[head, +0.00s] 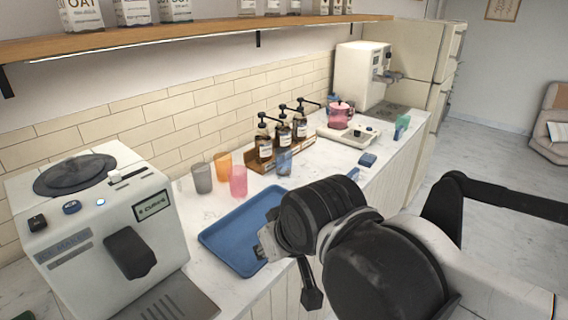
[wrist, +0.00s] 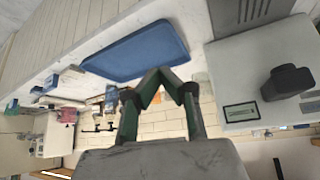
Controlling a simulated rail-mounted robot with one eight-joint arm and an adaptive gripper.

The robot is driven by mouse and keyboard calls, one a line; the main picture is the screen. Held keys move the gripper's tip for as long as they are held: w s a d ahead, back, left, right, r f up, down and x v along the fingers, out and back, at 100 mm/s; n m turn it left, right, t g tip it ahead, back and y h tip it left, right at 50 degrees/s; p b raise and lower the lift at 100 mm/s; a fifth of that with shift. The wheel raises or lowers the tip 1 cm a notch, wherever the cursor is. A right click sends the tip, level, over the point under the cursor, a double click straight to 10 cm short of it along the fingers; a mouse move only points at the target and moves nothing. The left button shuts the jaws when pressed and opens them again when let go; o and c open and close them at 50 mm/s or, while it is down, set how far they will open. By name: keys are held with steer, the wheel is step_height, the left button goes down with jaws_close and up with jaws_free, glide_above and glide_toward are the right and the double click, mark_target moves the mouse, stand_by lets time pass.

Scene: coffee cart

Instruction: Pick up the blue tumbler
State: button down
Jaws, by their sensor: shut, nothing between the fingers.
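The blue tumbler (head: 284,161) stands upright on the white counter in the head view, in front of the syrup bottles. It is small and see-through. In the wrist view I cannot clearly pick it out from the bottles. My gripper (wrist: 161,78) has its fingertips together and empty in the wrist view. In the head view my arm hides most of the gripper, which is over the counter's front edge by the blue tray, apart from the tumbler.
A grey tumbler (head: 202,178), orange tumbler (head: 223,166) and pink tumbler (head: 238,181) stand left of the blue one. The blue tray (head: 240,232) lies in front. Syrup bottles (head: 265,144) stand behind. An ice maker (head: 95,225) is at left. A scale (head: 350,135) holds a pink pot (head: 340,116).

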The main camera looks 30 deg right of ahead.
steer(key=c, duration=0.6)
jaws_free()
steer(key=shift+o, duration=0.2)
steer(key=shift+r, duration=0.1)
steer(key=w+d+r+n+g+y, duration=0.15)
steer(key=w+d+r, duration=0.25)
steer(key=w, duration=0.4)
steer(key=w+d+r+n+p, duration=0.1)
steer(key=w+d+r+n, duration=0.2)
steer(key=w, duration=0.6)
steer(key=w+d+r+g, duration=0.1)
steer(key=w+d+r, duration=0.35)
steer(key=w, duration=0.35)
steer(key=w+d+f+n+y+p, duration=0.1)
steer(key=w+d+f+n+y, duration=0.15)
steer(key=w+d, duration=0.9)
steer(key=n+g+p, duration=0.1)
steer(key=n, duration=0.3)
glide_toward(284, 154)
steer(key=s+a+f, duration=0.1)
steer(key=a+f, duration=0.2)
steer(key=shift+y, duration=0.4)
steer(key=shift+p+x, duration=0.55)
steer(key=shift+x, duration=1.9)
